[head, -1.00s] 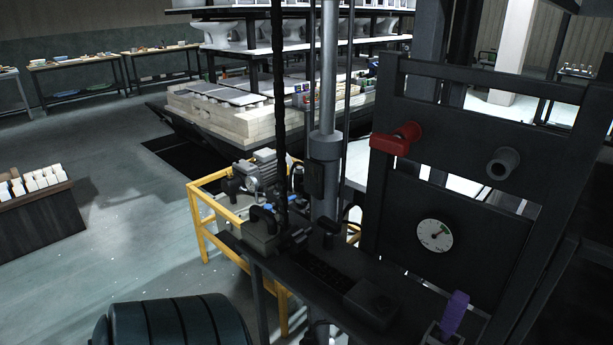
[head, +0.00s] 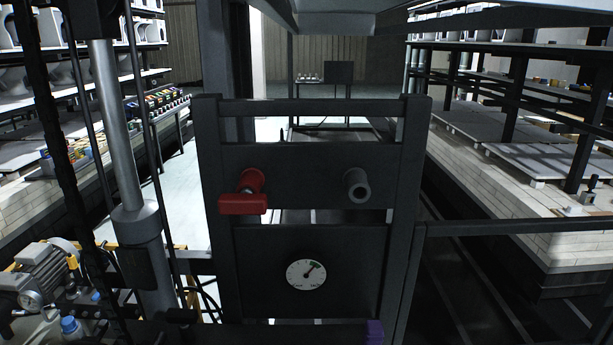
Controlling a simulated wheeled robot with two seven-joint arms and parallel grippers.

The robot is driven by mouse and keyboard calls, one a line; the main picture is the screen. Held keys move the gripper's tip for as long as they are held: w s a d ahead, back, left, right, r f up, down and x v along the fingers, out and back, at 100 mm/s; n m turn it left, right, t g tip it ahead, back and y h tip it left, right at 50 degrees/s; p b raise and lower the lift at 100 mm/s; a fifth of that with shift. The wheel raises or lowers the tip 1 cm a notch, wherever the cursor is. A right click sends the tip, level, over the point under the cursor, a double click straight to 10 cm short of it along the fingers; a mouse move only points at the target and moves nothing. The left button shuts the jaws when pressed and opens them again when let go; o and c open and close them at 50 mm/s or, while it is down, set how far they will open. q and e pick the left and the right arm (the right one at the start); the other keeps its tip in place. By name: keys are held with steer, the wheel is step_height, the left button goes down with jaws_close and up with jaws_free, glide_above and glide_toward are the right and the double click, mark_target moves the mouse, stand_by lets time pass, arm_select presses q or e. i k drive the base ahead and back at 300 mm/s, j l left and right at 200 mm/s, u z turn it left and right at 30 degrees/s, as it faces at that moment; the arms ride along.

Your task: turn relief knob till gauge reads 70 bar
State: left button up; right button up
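The pressure gauge (head: 306,273) has a round white face with a green mark near its top right and a dark needle pointing up and right. Its numbers are too small to read. Above it on the dark panel sit a red T-handled valve (head: 243,203) at left and a grey round knob (head: 357,185) at right. Which one is the relief knob is not labelled. A purple piece (head: 374,331) shows at the bottom edge, partly cut off. Neither of my grippers is in view.
A grey upright cylinder (head: 125,150) with hoses stands left of the panel, beside a motor pump (head: 40,270). A dark rail (head: 510,228) runs off to the right. Kiln cars with pale brick sides (head: 540,235) stand on both sides.

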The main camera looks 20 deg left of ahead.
mark_target(70, 289)
steer(key=k+j, duration=0.1)
steer(key=j, duration=2.35)
steer(key=k+j, duration=0.15)
steer(key=j, duration=2.3)
steer(key=k, duration=0.05)
